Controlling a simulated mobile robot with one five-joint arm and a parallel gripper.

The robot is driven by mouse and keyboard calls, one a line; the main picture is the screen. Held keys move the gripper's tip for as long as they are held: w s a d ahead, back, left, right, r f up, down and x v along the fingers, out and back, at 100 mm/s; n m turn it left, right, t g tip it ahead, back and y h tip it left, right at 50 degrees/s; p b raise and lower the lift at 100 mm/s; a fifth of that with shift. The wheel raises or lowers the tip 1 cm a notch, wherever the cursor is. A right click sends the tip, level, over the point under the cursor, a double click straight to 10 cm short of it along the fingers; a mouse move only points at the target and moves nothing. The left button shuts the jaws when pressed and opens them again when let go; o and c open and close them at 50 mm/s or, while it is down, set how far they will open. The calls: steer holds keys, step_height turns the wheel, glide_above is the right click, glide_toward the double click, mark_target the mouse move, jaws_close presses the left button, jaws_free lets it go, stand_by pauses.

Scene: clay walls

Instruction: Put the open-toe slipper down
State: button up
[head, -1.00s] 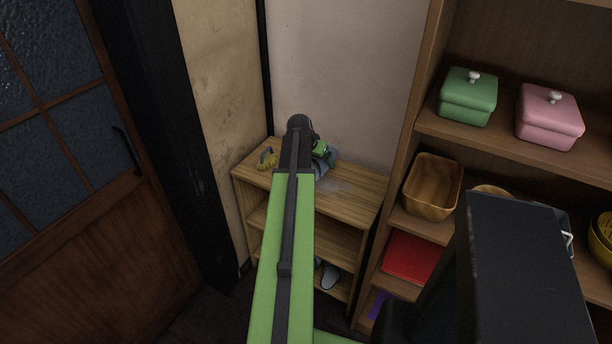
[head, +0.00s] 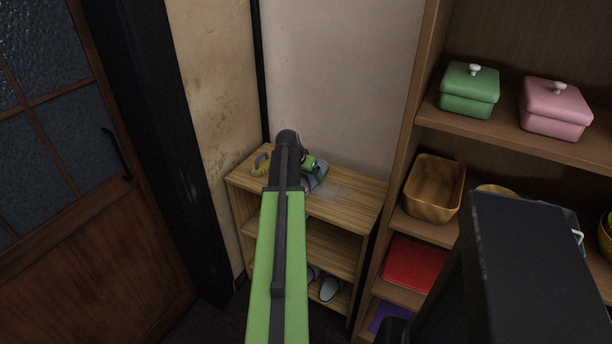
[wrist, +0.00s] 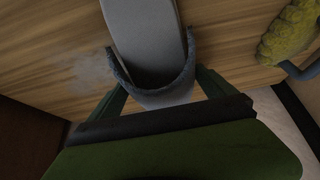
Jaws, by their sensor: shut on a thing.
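The open-toe slipper is grey. In the wrist view the slipper (wrist: 145,35) lies between my gripper's two dark green fingers, its band nearest me and its flat sole reaching away over the wood. My gripper (wrist: 160,95) is shut on it. In the head view the slipper (head: 316,178) shows just right of my gripper (head: 306,165), at the top of the small wooden shelf unit (head: 350,205). My arm hides part of it. I cannot tell whether the sole touches the board.
A yellow object with a grey handle (head: 261,163) is on the unit's top, left of my arm; the wrist view shows it too (wrist: 290,35). Another slipper (head: 330,289) is on a lower shelf. A tall bookcase (head: 400,150) with lidded boxes stands right.

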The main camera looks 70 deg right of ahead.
steer(key=o, duration=1.1)
steer(key=shift+r+p, duration=0.35)
steer(key=shift+p, duration=0.1)
steer(key=p+v, duration=1)
steer(key=v, duration=0.1)
steer(key=shift+a+r, duration=0.2)
steer(key=shift+a, duration=0.1)
